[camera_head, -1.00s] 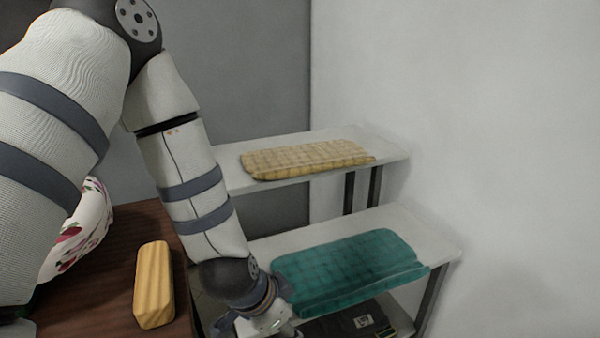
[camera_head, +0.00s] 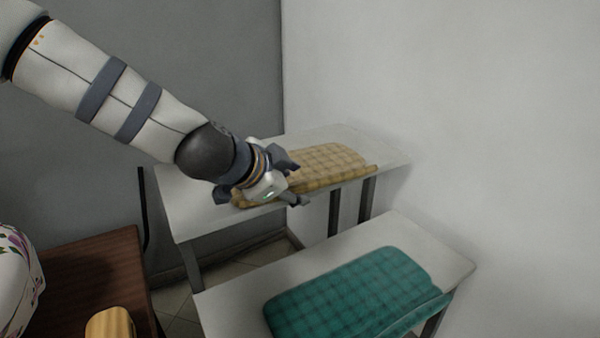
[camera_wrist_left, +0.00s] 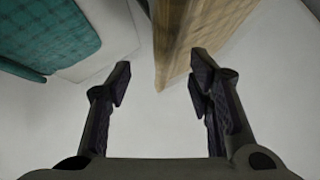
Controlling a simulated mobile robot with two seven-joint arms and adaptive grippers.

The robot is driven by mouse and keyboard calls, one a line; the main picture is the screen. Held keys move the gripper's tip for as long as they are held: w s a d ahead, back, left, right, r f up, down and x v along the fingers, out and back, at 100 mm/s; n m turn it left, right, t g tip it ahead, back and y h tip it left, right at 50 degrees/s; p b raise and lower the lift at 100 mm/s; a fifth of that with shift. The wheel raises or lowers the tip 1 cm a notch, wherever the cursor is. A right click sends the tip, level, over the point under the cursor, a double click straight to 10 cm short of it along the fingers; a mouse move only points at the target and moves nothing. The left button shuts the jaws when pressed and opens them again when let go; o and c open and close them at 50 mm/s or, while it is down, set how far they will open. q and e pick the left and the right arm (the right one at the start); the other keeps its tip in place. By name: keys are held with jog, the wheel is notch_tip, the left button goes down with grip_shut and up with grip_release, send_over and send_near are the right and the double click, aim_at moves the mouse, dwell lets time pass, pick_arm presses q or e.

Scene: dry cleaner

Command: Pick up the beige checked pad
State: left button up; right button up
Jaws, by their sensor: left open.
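The beige checked pad (camera_head: 333,163) lies on the upper white shelf in the head view, its left end partly hidden by my left gripper. My left gripper (camera_head: 297,184) is at the pad's near left side, open and empty. In the left wrist view the open fingers (camera_wrist_left: 160,85) point toward the pad (camera_wrist_left: 200,35), which rises between and beyond them, nearer the right finger. I cannot tell whether a finger touches it. My right gripper is not in view.
A green checked pad (camera_head: 355,293) lies on the lower white shelf (camera_head: 228,288) in front. A brown wooden table (camera_head: 97,280) at lower left holds a yellow block (camera_head: 109,323) and a floral white item (camera_head: 14,268). Walls close off the back and right.

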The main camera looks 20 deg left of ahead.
aim_at(305, 184)
pick_arm(q)
jog(key=b+x, duration=0.1)
jog(key=x, duration=0.4)
jog(key=shift+a+r, duration=0.1)
jog(key=shift+w, duration=0.25)
jog(key=shift+r, duration=0.3)
grip_shut()
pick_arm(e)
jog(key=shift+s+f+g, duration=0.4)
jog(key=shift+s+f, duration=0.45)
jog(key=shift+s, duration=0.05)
